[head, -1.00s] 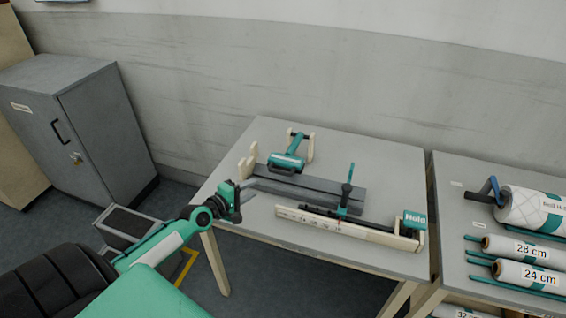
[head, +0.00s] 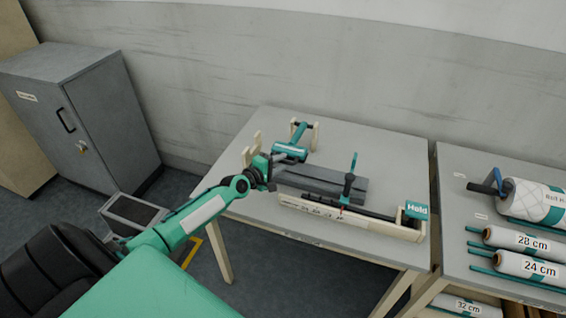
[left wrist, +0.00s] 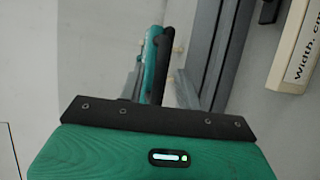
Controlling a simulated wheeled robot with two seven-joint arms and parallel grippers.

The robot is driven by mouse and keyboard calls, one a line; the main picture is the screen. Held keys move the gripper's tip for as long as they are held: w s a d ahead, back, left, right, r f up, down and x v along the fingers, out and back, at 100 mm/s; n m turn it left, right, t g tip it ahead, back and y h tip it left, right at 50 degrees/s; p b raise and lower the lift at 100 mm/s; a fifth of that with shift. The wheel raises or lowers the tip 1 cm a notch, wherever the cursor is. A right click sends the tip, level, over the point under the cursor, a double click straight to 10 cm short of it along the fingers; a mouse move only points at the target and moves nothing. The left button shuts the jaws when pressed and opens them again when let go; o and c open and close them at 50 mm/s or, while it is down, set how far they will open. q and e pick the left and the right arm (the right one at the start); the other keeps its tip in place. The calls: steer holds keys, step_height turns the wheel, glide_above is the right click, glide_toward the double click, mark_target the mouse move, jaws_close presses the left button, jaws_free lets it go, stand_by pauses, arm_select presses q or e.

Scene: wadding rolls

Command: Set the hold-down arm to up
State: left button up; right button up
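The hold-down arm appears to be the teal arm with a wide teal end (head: 289,151), hinged between cream posts at the back left of the table; it lies low over the grey channel (head: 325,183). In the left wrist view, the teal part (left wrist: 152,58) and the black handle (left wrist: 164,62) run side by side, in line with the space between my fingers. My left gripper (head: 280,167) is open, just in front of the teal end. Its fingers stand apart; I cannot tell whether they touch the handle. My right gripper is not in view.
A cream ruler rail (head: 350,218) runs along the front, with a teal "Hold" sign (head: 416,209) at its right end. A teal and black upright lever (head: 349,180) stands on the channel. Labelled rolls (head: 520,240) lie on the right table. A grey cabinet (head: 100,120) stands left.

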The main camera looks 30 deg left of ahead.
arm_select(q)
steer(key=shift+x, duration=0.8)
steer(key=shift+w, duration=0.2)
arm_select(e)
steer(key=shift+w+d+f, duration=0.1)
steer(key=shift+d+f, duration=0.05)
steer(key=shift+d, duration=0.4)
arm_select(q)
jaws_close()
